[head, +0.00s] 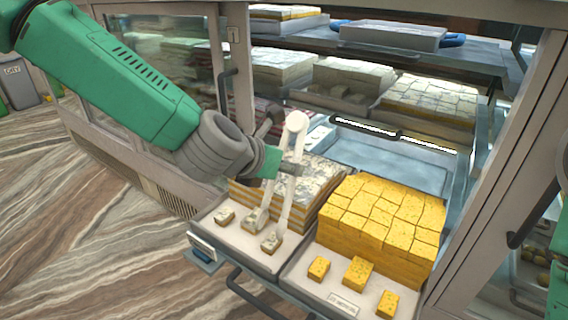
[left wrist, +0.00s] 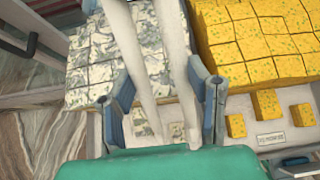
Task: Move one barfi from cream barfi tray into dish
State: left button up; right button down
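The cream barfi tray (head: 205,228) is pulled out at the counter front. My left gripper (head: 268,162) is closed around white tongs (head: 297,125) above this tray. The tong legs are spread, with their tips down among the loose pieces; I cannot tell whether they touch one. The left wrist view shows the fingers (left wrist: 162,95) either side of the tong legs (left wrist: 178,55). I cannot identify the dish. My right gripper is out of view.
Right beside it is a tray of yellow barfi (head: 385,215), with loose pieces and a label (head: 343,305) in front. An empty steel tray (head: 390,160) lies behind. Shelves with more trays stand above; a case post (head: 500,170) rises at the right.

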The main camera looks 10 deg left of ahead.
pick_arm(q)
notch_tip(320, 180, down, 4)
jog(key=shift+r+b, duration=0.1)
jog(key=shift+b, duration=1.15)
grip_shut()
notch_tip(320, 180, up, 12)
jog(key=p, duration=1)
